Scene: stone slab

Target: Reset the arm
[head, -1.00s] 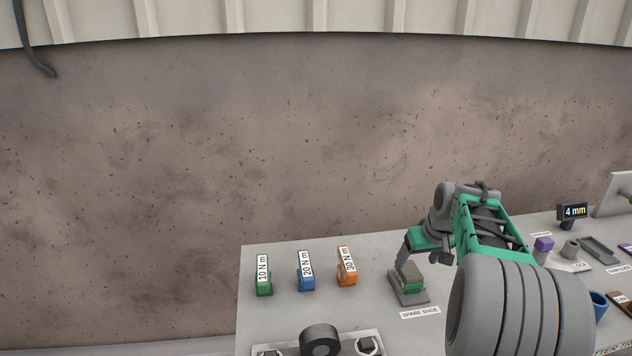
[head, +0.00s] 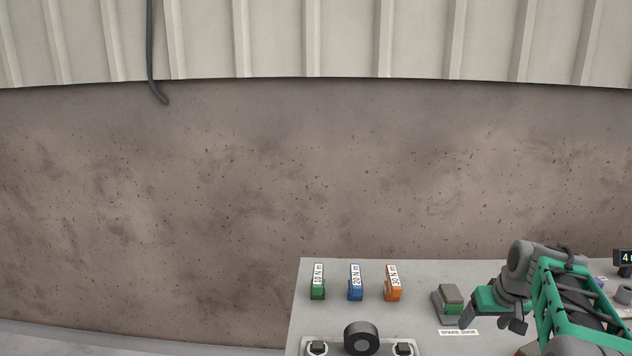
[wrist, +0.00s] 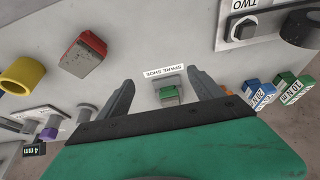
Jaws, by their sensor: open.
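My gripper (wrist: 158,95) is open and empty in the wrist view, its two grey fingers spread apart above the slab. The gripper looks apart from the block. My arm hides part of the slab's right side.
Green (head: 318,283), blue (head: 355,283) and orange (head: 393,283) torque blocks stand in a row on the slab (head: 420,270). A fixture with a dark round knob (head: 361,338) is in front. A red block (wrist: 83,54) and yellow ring (wrist: 22,76) show in the wrist view.

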